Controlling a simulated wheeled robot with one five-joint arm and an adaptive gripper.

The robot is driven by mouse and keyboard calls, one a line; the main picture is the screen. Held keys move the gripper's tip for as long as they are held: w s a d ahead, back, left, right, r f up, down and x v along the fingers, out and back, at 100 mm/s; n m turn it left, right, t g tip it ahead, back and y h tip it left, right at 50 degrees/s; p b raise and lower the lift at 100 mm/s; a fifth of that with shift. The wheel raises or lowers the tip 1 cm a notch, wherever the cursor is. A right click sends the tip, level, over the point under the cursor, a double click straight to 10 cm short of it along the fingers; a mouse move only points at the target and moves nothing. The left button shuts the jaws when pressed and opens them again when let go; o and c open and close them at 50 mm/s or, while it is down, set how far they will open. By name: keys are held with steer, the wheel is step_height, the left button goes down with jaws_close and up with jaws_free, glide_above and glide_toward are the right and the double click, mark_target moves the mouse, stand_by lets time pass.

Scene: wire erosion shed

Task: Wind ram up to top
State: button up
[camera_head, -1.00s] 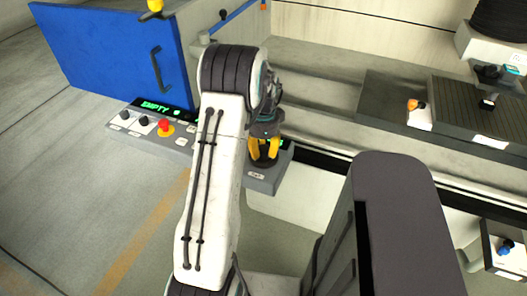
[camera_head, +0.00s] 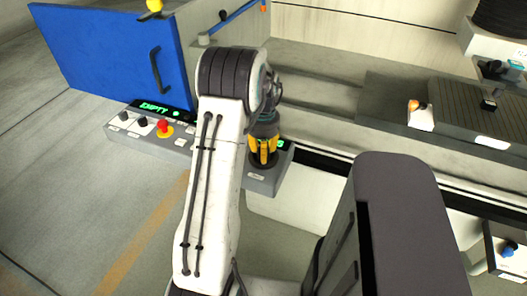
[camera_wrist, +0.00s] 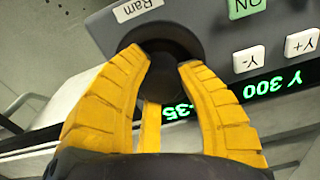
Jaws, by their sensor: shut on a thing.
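My gripper (camera_head: 263,152) has yellow fingers and is at the right end of the grey control panel (camera_head: 180,145). In the wrist view its fingers (camera_wrist: 165,65) are closed around a round black knob (camera_wrist: 163,78). The knob sits in a dark round base beside a white label (camera_wrist: 138,9) reading "Ram". The ram itself may be the dark ribbed column at the upper right (camera_head: 503,20), but I cannot tell for sure. The fingers hide the knob's sides.
The panel has a red button (camera_head: 164,126), black knobs (camera_head: 142,121) and a green "EMPTY" display (camera_head: 155,107). The wrist view shows white Y+ (camera_wrist: 301,43) and Y- (camera_wrist: 249,59) buttons, a green ON button (camera_wrist: 247,7) and "Y 300". A blue door (camera_head: 105,55) stands behind.

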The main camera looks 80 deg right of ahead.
steer(key=n, duration=0.7)
steer(key=shift+a+f, duration=0.1)
steer(key=shift+f, duration=0.05)
steer(key=n, duration=0.4)
steer(key=shift+b, duration=0.3)
steer(key=n, duration=0.3)
steer(key=shift+n, duration=0.3)
steer(key=n, duration=0.3)
steer(key=shift+n, duration=0.3)
steer(key=n, duration=0.3)
steer(key=shift+n, duration=0.4)
steer(key=n, duration=0.6)
